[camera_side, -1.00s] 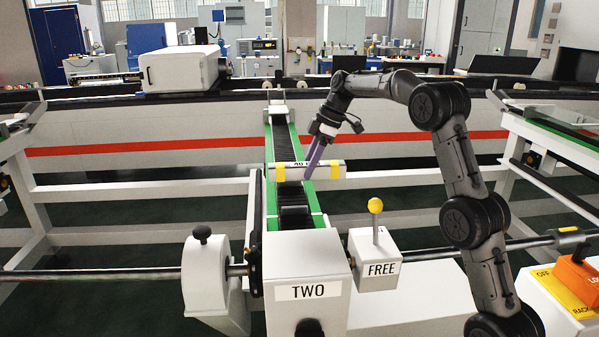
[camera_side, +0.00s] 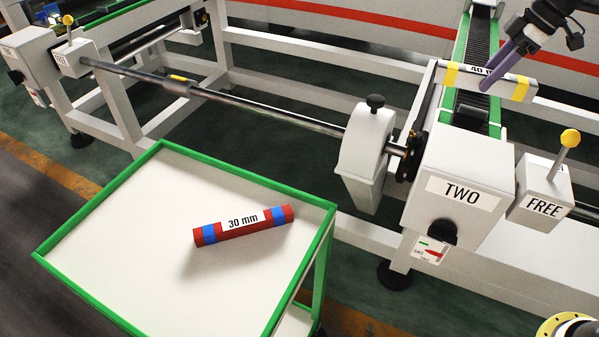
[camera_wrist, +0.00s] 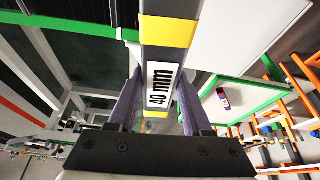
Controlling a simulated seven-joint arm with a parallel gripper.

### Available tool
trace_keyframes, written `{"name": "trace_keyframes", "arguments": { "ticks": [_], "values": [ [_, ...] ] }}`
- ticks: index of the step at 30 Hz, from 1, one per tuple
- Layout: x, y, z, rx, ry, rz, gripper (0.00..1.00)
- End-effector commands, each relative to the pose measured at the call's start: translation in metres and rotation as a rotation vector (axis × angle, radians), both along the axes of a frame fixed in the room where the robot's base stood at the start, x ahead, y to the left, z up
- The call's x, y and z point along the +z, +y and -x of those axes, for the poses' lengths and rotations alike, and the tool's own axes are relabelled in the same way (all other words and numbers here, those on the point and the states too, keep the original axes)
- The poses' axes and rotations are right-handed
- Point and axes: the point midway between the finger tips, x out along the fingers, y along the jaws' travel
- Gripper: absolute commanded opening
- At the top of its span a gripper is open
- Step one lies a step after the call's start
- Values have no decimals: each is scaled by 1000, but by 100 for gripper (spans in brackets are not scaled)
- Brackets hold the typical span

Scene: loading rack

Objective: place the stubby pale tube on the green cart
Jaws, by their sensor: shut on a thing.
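The pale tube (camera_side: 465,76) has yellow bands near its ends and a "40 mm" label; it also shows in the wrist view (camera_wrist: 163,85). My gripper (camera_side: 489,80) comes from the upper right with purple fingers shut on the tube's middle, one on each side in the wrist view (camera_wrist: 159,90). The tube lies crosswise over the narrow green-edged track; I cannot tell whether it touches it. The green cart (camera_side: 130,230) has a pale top with a green rim, at the lower left of the side view.
A red tube (camera_side: 240,226) with blue bands and a "30 mm" label lies on the cart's right half; the cart's left half is clear. The TWO housing (camera_side: 465,190), the FREE box with its yellow-knobbed lever (camera_side: 540,195), and a long bar (camera_side: 270,112) stand nearby.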

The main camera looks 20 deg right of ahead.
Motion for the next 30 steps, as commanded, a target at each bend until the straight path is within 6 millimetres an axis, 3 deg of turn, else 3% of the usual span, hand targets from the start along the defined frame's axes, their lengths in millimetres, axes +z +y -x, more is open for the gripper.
{"name": "trace_keyframes", "arguments": {
  "ticks": [1,7,14,20,24,30],
  "values": [
    [-4,29,-5,41,1,0,0],
    [-19,127,-11,157,4,3,0],
    [-36,239,7,290,4,5,0],
    [-51,329,43,404,4,5,0],
    [-60,388,78,486,1,4,0],
    [-73,456,138,593,-1,0,0]
  ]
}}
